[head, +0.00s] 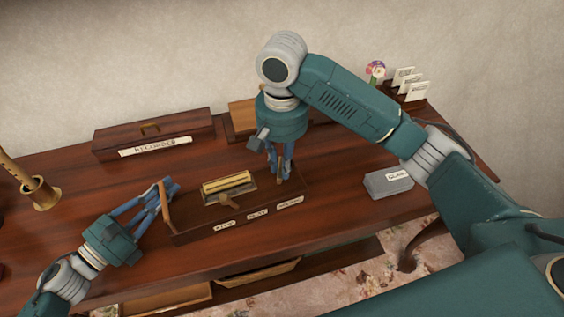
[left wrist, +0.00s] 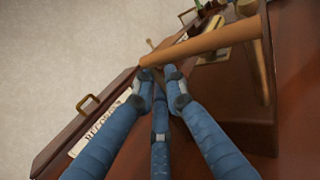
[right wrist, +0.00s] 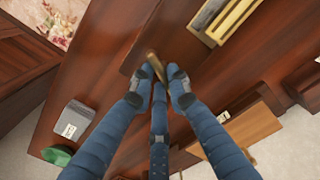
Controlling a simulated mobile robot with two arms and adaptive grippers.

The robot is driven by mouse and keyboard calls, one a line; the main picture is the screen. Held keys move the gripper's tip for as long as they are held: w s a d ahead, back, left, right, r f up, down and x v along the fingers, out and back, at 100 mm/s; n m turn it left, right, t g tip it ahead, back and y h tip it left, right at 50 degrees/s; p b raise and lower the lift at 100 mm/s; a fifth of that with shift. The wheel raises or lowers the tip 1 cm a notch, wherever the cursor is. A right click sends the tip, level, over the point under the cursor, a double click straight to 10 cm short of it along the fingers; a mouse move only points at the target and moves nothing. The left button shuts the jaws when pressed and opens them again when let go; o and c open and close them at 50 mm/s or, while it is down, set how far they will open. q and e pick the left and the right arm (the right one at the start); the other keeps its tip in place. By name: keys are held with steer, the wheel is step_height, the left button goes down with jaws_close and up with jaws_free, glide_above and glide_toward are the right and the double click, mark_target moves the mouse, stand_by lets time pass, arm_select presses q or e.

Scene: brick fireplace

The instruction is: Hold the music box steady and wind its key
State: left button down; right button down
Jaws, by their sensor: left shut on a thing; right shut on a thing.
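The music box (head: 192,226) is a long dark wooden box with a brass mechanism (head: 228,184) on top and paper labels along its front. It sits on the wooden desk. My left gripper (head: 163,194) is shut on the upright wooden handle (head: 165,208) at the box's left end; the handle's bar also crosses the left wrist view (left wrist: 205,42). My right gripper (head: 281,176) comes down from above at the box's right end. It is shut on the brass-coloured key (right wrist: 156,66), which shows between its fingertips in the right wrist view. The fingers partly hide the key in the head view.
A long case labelled RECORDER (head: 150,134) lies at the back left. A brass stand (head: 42,194) is at far left. A grey box (head: 388,183) with a label lies right of the music box. Card holders (head: 408,86) stand at the back right. An open drawer (head: 250,274) is below.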

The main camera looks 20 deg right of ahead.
steer(key=m, duration=0.5)
steer(key=shift+m, duration=0.3)
steer(key=m, duration=0.5)
steer(key=shift+s+a+m, duration=0.15)
steer(key=shift+m, duration=0.25)
steer(key=c, duration=1.7)
jaws_free()
steer(key=shift+o, duration=0.2)
step_height(320, 180, up, 12)
arm_select(q)
steer(key=c, duration=1.7)
jaws_free()
